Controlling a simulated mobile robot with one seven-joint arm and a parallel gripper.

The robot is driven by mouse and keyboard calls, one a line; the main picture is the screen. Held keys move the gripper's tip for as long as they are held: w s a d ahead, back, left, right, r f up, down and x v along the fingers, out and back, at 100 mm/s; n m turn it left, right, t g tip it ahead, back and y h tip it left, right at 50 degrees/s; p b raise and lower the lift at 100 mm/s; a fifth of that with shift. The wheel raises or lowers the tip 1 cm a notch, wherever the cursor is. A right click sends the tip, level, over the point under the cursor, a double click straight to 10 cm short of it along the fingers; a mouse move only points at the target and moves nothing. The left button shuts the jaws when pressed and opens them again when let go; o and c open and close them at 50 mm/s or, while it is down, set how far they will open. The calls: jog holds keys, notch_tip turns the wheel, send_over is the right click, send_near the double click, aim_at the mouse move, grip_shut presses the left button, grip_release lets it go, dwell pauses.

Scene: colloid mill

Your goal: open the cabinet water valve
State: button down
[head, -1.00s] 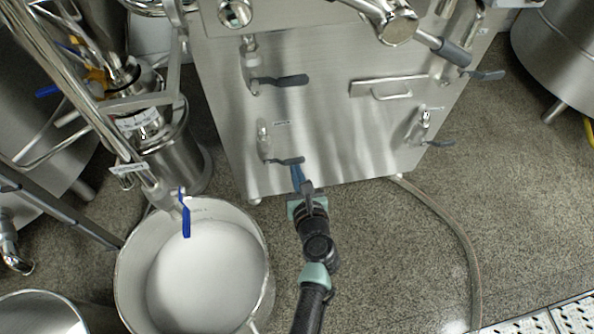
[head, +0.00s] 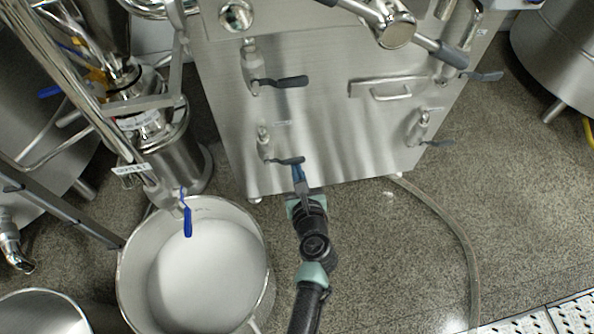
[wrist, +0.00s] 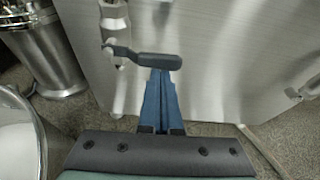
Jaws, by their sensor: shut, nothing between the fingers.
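The steel cabinet (head: 340,140) carries several small valves with dark grey levers. The lower left valve (head: 265,140) has its lever (head: 288,160) pointing right, roughly level; its label is too small to read. In the wrist view this lever (wrist: 158,61) lies right at the tips of my blue fingers. My gripper (head: 298,168) is shut with nothing held, and it reaches up from below to the lever's free end. It also shows in the wrist view (wrist: 160,74). Whether the fingertips touch the lever I cannot tell.
An upper left valve lever (head: 280,82) sits above. A drawer-like handle (head: 390,91) and a lower right valve (head: 421,127) are to the right. A round tub (head: 125,285) with white contents stands left of my arm. A hose (head: 455,228) lies on the floor right.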

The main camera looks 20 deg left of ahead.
aim_at(293, 162)
jog(key=shift+r, duration=0.2)
jog(key=shift+r+n+t+h+p, duration=0.4)
jog(key=shift+r+n+h+p, duration=0.1)
jog(key=shift+r+n+p, duration=0.45)
jog(key=n, duration=0.1)
jog(key=r+n+t+h, duration=0.1)
jog(key=n, duration=0.1)
jog(key=a+r+n+p, duration=0.1)
jog(key=shift+s+r+h, duration=0.25)
jog(key=shift+h, duration=0.05)
jog(key=shift+s+a+r+n+t+h+b, duration=0.1)
jog(key=shift+s+a+r+n+t, duration=0.45)
jog(key=shift+n, duration=0.75)
jog(key=shift+s+a+r+n+t+h+b, duration=0.15)
jog(key=shift+a+r+n+t, duration=0.35)
jog(key=shift+n, duration=0.85)
jog(key=shift+s+a+r+n+t+h+b, duration=0.1)
jog(key=shift+s+a+r+n+t, duration=0.45)
jog(key=shift+n, duration=0.75)
jog(key=shift+w+f, duration=0.1)
jog(key=shift+f, duration=0.1)
